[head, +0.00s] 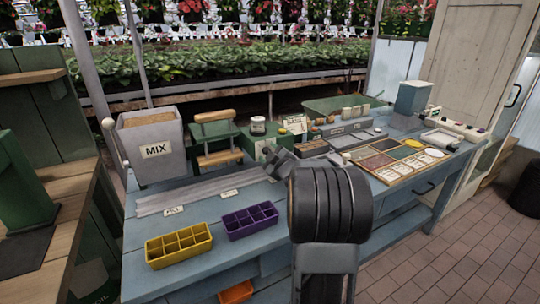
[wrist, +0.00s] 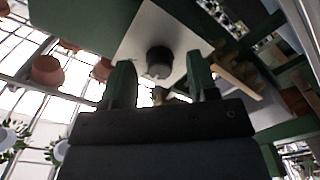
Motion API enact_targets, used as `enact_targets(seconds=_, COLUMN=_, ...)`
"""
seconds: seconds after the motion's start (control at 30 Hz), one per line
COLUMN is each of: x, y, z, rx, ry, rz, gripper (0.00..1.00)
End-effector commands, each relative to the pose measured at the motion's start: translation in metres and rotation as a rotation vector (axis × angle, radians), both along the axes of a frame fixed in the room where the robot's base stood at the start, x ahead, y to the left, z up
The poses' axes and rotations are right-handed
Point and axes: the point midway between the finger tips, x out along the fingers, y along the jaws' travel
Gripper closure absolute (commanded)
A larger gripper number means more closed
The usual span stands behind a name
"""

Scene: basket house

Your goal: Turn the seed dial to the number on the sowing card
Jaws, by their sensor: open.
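In the wrist view, the seed dial appears to be a round dark knob (wrist: 159,60) on a pale plate (wrist: 140,35) set on a green body. My gripper (wrist: 160,82) is open, its two dark green fingers apart with the knob showing between and beyond them; I cannot tell whether they touch it. In the head view, my gripper (head: 272,153) is at a green box (head: 257,143) on the blue bench, and my arm hides part of that area. A white card with dark writing (head: 294,124) stands behind, perhaps the sowing card; its number is too small to read.
A grey MIX bin (head: 158,149) and a green stand with wooden bars (head: 216,138) are on the left. Yellow (head: 178,246) and purple (head: 250,220) cell trays lie in front. A wooden seed tray (head: 404,161) is on the right. The bench (head: 200,270) has some clear room at its front.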

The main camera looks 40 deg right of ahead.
Motion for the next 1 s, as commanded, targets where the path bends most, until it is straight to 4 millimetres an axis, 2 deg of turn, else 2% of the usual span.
enact_targets(seconds=0.13, x=-0.004, y=0.0, z=0.001, rx=0.0, ry=-0.001, rz=-0.001, gripper=0.46)
enact_targets(seconds=0.23, x=-0.015, y=0.001, z=0.001, rx=0.0, ry=-0.001, rz=-0.002, gripper=0.46)
enact_targets(seconds=0.7, x=-0.105, y=0.013, z=0.001, rx=-0.001, ry=-0.001, rz=-0.004, gripper=0.46)
enact_targets(seconds=1.0, x=-0.134, y=0.018, z=0.0, rx=0.0, ry=-0.001, rz=-0.001, gripper=0.46)
